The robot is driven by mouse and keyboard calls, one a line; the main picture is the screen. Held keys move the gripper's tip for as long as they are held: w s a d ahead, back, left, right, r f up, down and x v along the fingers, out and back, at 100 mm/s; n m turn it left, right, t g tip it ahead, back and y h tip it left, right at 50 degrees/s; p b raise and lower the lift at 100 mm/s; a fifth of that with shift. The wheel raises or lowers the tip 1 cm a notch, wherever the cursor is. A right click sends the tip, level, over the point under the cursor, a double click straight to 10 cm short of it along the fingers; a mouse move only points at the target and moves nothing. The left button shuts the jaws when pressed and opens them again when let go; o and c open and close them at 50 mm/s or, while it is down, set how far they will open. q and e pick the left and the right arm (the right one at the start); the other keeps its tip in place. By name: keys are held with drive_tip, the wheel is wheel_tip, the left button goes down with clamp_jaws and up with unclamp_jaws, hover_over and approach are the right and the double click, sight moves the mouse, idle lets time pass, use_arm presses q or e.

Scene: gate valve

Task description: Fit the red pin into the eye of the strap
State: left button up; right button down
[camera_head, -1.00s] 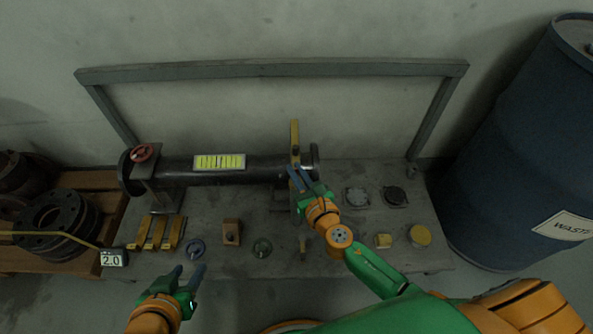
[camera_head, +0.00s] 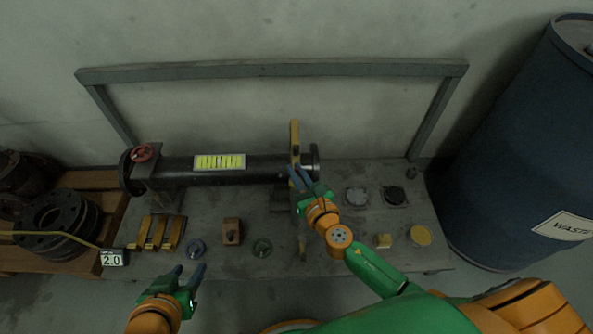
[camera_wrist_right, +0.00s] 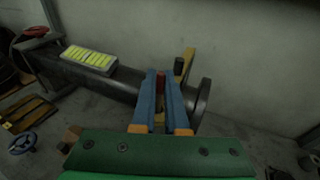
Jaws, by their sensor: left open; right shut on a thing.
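A yellow strap (camera_head: 295,135) stands upright at the right end of the dark pipe (camera_head: 262,168). It also shows in the right wrist view (camera_wrist_right: 188,60), just beyond my fingertips; its eye is not clear. My right gripper (camera_head: 297,174) is at the pipe's right end, just in front of the strap's foot. My left gripper (camera_head: 187,272) is open and empty, low at the bench's front edge.
A red handwheel (camera_head: 142,152) sits at the pipe's left end. Yellow bars (camera_head: 160,232), a wooden block (camera_head: 232,231) and small round parts lie on the grey bench (camera_head: 205,212). A blue waste drum (camera_head: 525,150) stands to the right.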

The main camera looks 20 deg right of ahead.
drive_tip(key=shift+f+b, duration=1.5)
drive_tip(key=shift+f, duration=0.05)
drive_tip(key=c, duration=0.9)
unclamp_jaws()
drive_tip(key=shift+o, duration=0.2)
drive_tip(key=s+r+p, duration=0.1)
drive_tip(key=s, duration=0.6)
drive_tip(key=shift+d, duration=0.3)
drive_tip(key=shift+r, duration=0.15)
